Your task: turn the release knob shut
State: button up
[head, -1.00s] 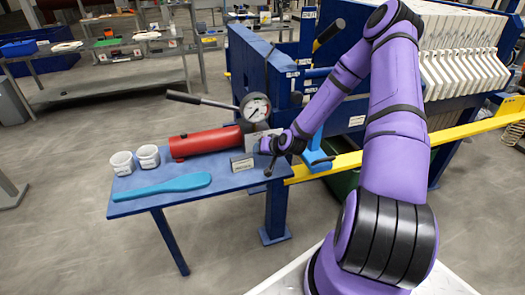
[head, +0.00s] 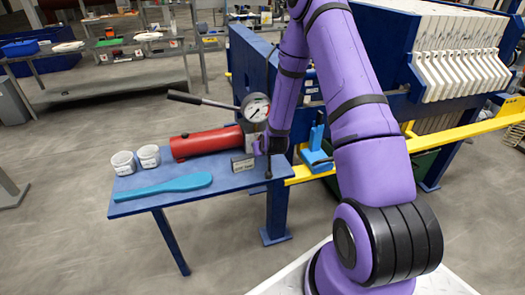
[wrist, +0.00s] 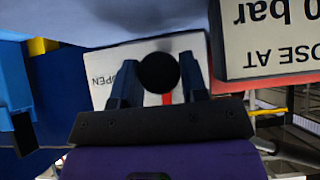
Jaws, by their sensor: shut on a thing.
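My gripper (wrist: 159,84) is shut on the release knob (wrist: 158,72), a round black ball between its two dark fingers in the wrist view. Behind the knob is a white plate with the word OPEN (wrist: 105,84), upside down, and a red mark. The fingers and knob cover part of the plate. In the head view my gripper (head: 268,168) is at the right end of the blue table, by the pump, pointing down. The knob is too small and covered to make out there.
A red pump cylinder (head: 205,142) with a round gauge (head: 256,107) and a long lever (head: 200,100) is beside my gripper. A small sign (head: 243,163) stands close by. Two white cups (head: 148,156) and a blue paddle (head: 165,187) lie left. A yellow rail (head: 440,137) runs right.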

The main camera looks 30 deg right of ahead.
jog(key=shift+s+f, duration=0.1)
dwell(0.5)
jog(key=o, duration=0.6)
jog(key=v, duration=1)
jog(key=shift+s+a+r, duration=0.15)
jog(key=shift+s+r, duration=0.05)
jog(key=shift+r, duration=0.1)
